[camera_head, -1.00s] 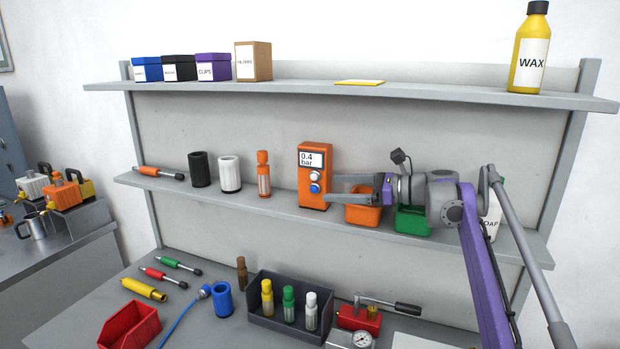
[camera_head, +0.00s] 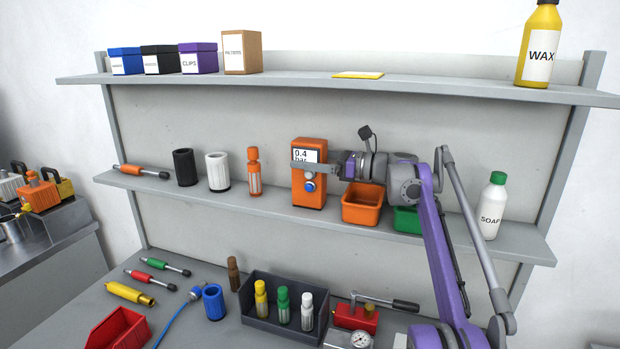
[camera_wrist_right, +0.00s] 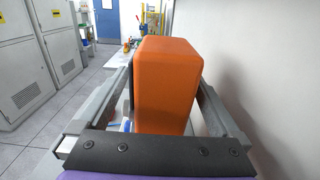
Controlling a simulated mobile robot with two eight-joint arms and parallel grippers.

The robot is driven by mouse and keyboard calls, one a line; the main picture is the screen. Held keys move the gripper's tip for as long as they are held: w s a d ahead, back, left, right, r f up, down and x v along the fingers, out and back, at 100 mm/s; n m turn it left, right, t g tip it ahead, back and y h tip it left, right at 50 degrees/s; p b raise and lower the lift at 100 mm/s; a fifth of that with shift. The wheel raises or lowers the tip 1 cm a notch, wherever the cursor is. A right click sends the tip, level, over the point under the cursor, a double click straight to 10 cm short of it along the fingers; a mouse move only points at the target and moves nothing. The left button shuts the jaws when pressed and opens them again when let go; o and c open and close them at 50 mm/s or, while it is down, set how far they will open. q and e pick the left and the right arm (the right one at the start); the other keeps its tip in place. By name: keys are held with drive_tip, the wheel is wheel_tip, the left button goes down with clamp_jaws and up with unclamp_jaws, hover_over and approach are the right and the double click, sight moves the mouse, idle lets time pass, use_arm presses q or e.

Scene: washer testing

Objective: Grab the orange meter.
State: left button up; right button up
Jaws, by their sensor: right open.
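The orange meter (camera_head: 309,190) stands upright on the middle shelf, its screen reading 0.4 and partly covered by my gripper. My right gripper (camera_head: 300,165) reaches in from the right, with a finger across the meter's front. In the right wrist view the meter (camera_wrist_right: 165,85) stands between the two fingers of my right gripper (camera_wrist_right: 165,75). The fingers are apart, one on each side of it; a gap shows at the right finger, and I cannot tell whether the left one touches. My left gripper is not in view.
An orange bin (camera_head: 362,207) stands right beside the meter, with a green bin (camera_head: 406,220) partly behind my arm. An orange bottle-like part (camera_head: 254,172) stands to the meter's left. A soap bottle (camera_head: 491,207) is further right. The upper shelf (camera_head: 300,84) hangs above.

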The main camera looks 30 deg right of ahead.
sight(297, 157)
drive_tip(key=x, duration=0.3)
drive_tip(key=shift+w+a, duration=0.1)
drive_tip(key=shift+w, duration=0.05)
drive_tip(key=shift+c, duration=1.4)
clamp_jaws()
